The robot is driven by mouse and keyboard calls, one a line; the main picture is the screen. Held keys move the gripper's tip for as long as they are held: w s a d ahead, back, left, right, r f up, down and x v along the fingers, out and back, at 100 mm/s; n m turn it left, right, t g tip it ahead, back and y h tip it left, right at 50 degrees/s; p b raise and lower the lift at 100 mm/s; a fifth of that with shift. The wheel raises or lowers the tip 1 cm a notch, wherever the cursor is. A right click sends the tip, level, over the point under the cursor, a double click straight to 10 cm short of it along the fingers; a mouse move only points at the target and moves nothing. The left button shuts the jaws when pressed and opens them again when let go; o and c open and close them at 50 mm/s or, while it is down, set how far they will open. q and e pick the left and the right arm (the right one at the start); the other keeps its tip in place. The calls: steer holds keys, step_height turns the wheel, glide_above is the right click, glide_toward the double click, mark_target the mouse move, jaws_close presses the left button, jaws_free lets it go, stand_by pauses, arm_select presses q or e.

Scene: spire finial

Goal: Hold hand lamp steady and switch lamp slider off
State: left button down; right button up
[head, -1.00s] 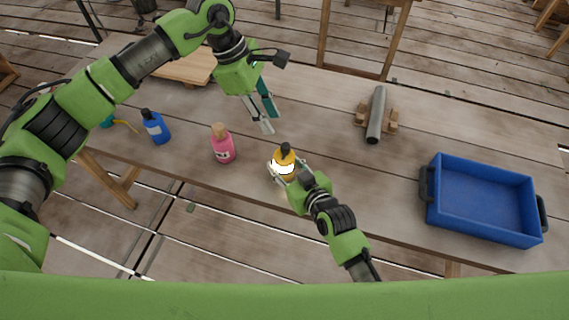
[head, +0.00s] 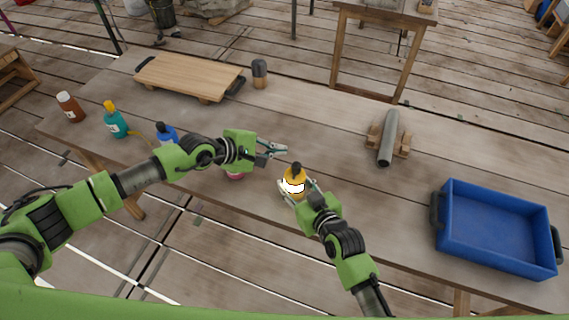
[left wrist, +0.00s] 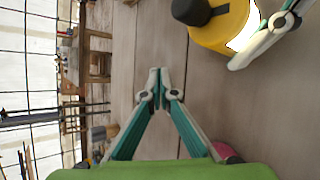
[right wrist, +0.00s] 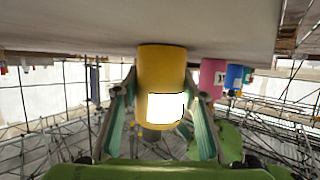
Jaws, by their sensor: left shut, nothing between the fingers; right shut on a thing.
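The hand lamp (head: 294,178) is yellow with a black top and a bright white panel, upright on the table near its front edge. My right gripper (head: 301,190) is shut around its body. In the right wrist view the lamp (right wrist: 161,65) sits between the two fingers (right wrist: 160,95). My left gripper (head: 284,149) is shut and empty, just left of and above the lamp in the head view, apart from it. In the left wrist view its fingertips (left wrist: 160,75) meet, and the lamp (left wrist: 222,25) shows at upper right. I cannot make out the slider.
A pink bottle (head: 235,176) is partly hidden under my left arm; blue (head: 165,132), teal (head: 115,122) and brown (head: 70,107) bottles stand further left. A cutting board (head: 188,75), a dark-topped jar (head: 260,74), a grey cylinder on a wooden stand (head: 388,139) and a blue crate (head: 440,235) stand around.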

mark_target(296, 168)
arm_select(q)
steer(key=s+a+t, duration=0.1)
steer(key=s+a+f+m+t+h, duration=0.1)
steer(key=s+a+t, duration=0.1)
steer(key=shift+s+a+f+m, duration=0.1)
steer(key=shift+m, duration=0.2)
steer(key=s+a+r+m+t+h, duration=0.2)
steer(key=s+a+t, duration=0.1)
steer(key=s, duration=0.3)
steer(key=shift+s+a+r, duration=0.15)
steer(key=shift+s+r, duration=0.2)
steer(key=shift+s, duration=0.05)
steer(key=shift+w, duration=0.1)
arm_select(e)
steer(key=shift+f, duration=0.1)
arm_select(q)
steer(key=w+d, duration=0.3)
steer(key=d, duration=0.5)
steer(key=shift+w+d, duration=0.3)
steer(key=shift+d, duration=0.05)
